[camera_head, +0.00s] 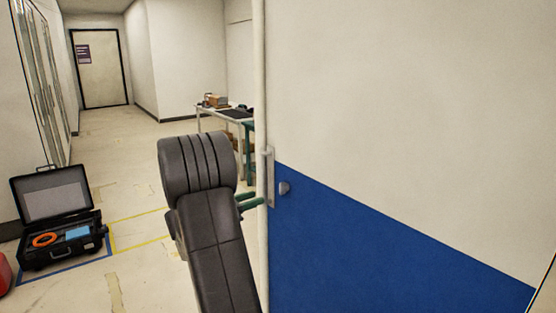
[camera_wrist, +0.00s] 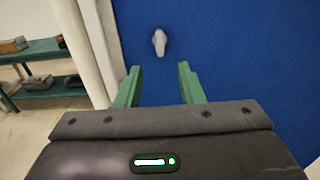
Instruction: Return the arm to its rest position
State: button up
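My gripper (camera_head: 256,199) shows as two green fingers beyond my dark arm in the head view, beside the white post (camera_head: 261,80). In the wrist view my gripper (camera_wrist: 158,76) is open and nothing is between its fingers. A small grey knob (camera_wrist: 159,42) on the blue surface (camera_wrist: 220,40) lies just beyond the fingertips, apart from them. In the head view the knob (camera_head: 284,188) is on the blue lower part of a white and blue panel (camera_head: 400,90), right of the fingers.
An open black case (camera_head: 65,255) with orange and blue contents stands on the floor at left. A red object (camera_head: 4,275) shows at the left edge. A table (camera_head: 220,116) with items stands behind my arm. The corridor floor (camera_head: 115,150) toward the far door (camera_head: 100,68) is clear.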

aim_at(280, 189)
jog(key=p+x, duration=0.1)
jog(key=x, duration=0.8)
jog(key=shift+w+d+f, duration=0.1)
jog(key=shift+w+d, duration=0.05)
jog(key=shift+d, duration=0.05)
jog(key=shift+f+m+b, duration=0.1)
jog(key=shift+m+b, duration=0.3)
jog(key=shift+m, duration=0.3)
jog(key=shift+a+m+b, duration=0.15)
jog(key=shift+m+b, duration=0.5)
jog(key=shift+m, duration=0.25)
jog(key=m+b, duration=0.2)
jog(key=m, duration=0.1)
jog(key=shift+m, duration=0.4)
jog(key=m, duration=0.3)
jog(key=m+b, duration=0.1)
jog(key=m, duration=0.2)
jog(key=shift+r+b, duration=0.25)
jog(key=shift+b, duration=0.05)
